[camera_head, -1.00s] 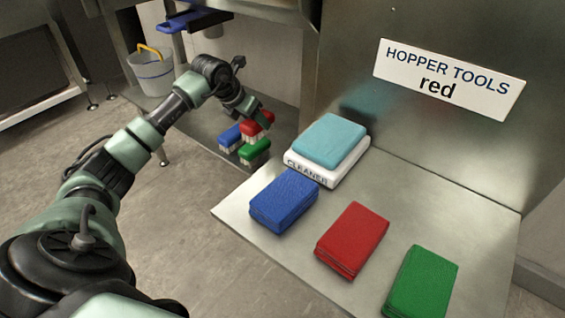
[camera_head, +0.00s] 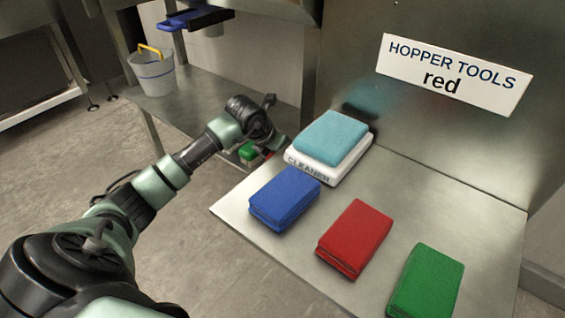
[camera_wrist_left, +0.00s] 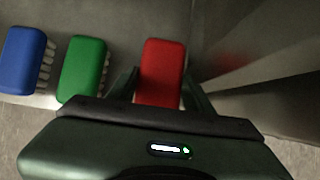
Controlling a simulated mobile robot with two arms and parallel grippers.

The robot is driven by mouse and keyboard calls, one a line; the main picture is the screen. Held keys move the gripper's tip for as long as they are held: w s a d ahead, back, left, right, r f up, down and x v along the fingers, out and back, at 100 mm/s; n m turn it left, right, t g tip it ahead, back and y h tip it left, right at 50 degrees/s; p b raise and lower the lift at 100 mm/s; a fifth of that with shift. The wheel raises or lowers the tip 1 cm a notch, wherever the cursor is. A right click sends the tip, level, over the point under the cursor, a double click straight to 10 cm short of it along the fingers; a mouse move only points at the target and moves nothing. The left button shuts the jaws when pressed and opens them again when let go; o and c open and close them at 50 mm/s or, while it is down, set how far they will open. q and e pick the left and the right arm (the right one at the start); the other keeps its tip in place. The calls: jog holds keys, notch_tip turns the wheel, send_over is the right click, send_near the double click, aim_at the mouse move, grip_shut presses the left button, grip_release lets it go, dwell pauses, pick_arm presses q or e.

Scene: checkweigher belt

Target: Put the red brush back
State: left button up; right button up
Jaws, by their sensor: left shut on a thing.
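The red brush (camera_wrist_left: 161,72) is between the two fingers of my left gripper (camera_wrist_left: 163,88), which is shut on it. In the head view the gripper (camera_head: 272,148) is at the lower shelf beside the worktop, and only a sliver of red shows. The green brush (camera_wrist_left: 82,68) and the blue brush (camera_wrist_left: 22,60) stand in a row to the left of the red one in the wrist view, bristles showing at their sides. In the head view the green brush (camera_head: 247,152) is partly covered and the blue one is hidden by my arm. I cannot tell whether the red brush touches the shelf.
On the worktop (camera_head: 400,215) lie blue (camera_head: 285,198), red (camera_head: 355,238) and green (camera_head: 427,281) folded cloths, and a turquoise cloth (camera_head: 332,137) on a white cleaner block (camera_head: 300,172). A sign (camera_head: 455,75) reads "HOPPER TOOLS red". A bucket (camera_head: 154,76) stands at the shelf's far end.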

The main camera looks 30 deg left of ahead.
pick_arm(q)
notch_tip(320, 180, down, 3)
jog(key=shift+f, duration=0.15)
jog(key=shift+d+f+b, duration=0.2)
jog(key=shift+f+b, duration=0.05)
jog(key=shift+b, duration=0.1)
jog(key=shift+r, duration=0.1)
pick_arm(e)
jog(key=shift+s, duration=0.15)
pick_arm(q)
jog(key=o, duration=0.9)
pick_arm(e)
jog(key=shift+r, duration=0.1)
